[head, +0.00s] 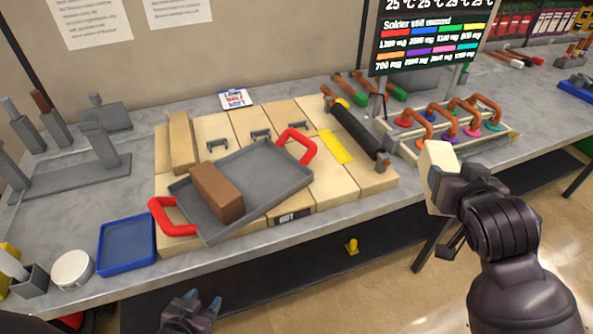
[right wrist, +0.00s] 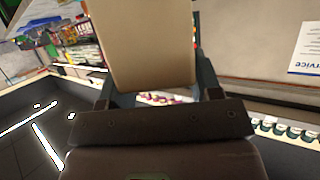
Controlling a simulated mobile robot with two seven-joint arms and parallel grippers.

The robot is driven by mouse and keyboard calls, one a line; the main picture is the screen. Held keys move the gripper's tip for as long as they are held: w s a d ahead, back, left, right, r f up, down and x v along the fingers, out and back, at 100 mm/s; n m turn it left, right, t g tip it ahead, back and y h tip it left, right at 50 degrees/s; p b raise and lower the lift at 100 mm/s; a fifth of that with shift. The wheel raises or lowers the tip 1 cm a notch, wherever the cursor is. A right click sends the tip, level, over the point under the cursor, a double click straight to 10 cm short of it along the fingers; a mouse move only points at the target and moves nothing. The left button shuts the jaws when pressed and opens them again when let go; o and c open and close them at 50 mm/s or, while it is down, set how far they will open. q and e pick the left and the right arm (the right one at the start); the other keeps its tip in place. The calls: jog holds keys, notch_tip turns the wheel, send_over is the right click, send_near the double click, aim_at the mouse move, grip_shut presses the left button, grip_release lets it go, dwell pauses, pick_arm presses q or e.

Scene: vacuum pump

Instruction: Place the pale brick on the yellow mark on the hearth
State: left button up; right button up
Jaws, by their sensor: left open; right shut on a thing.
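The pale brick (head: 438,176) is held by my right gripper (head: 445,182), raised in front of the bench's front edge at right. It fills the upper middle of the right wrist view (right wrist: 140,40), between the two fingers. The yellow mark (head: 336,147) is a strip on the right part of the hearth (head: 375,181), a surface of pale blocks. The mark is bare, just left of a dark roller-like bar. My left gripper (head: 203,301) is open and empty at the bottom of the head view, low in front of the bench.
A grey tray (head: 262,180) with red handles lies on the hearth, with a brown brick (head: 216,191) in it. The dark bar (head: 356,131) lies right of the mark. A rack of copper pipes (head: 455,125) stands behind the pale brick. A blue tray (head: 127,243) sits at left.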

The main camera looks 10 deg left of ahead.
jog(key=w+a+r+n+g+y, duration=0.1)
jog(key=w+a+r+n+y, duration=0.25)
jog(key=a+r, duration=0.7)
jog(key=w+a+r+n+g+y, duration=0.3)
jog(key=a+r, duration=0.4)
jog(key=a, duration=0.6)
jog(key=a+n+y, duration=0.3)
jog(key=a, duration=0.6)
notch_tip(320, 180, down, 6)
jog(key=a+g, duration=0.1)
jog(key=a, duration=0.2)
jog(key=shift+g, duration=0.3)
jog(key=shift+d+f+n+y, duration=0.1)
jog(key=shift+f+n+y, duration=0.1)
jog(key=shift+n+y, duration=0.05)
notch_tip(320, 180, down, 20)
jog(key=shift+r, duration=0.25)
jog(key=shift+f, duration=0.1)
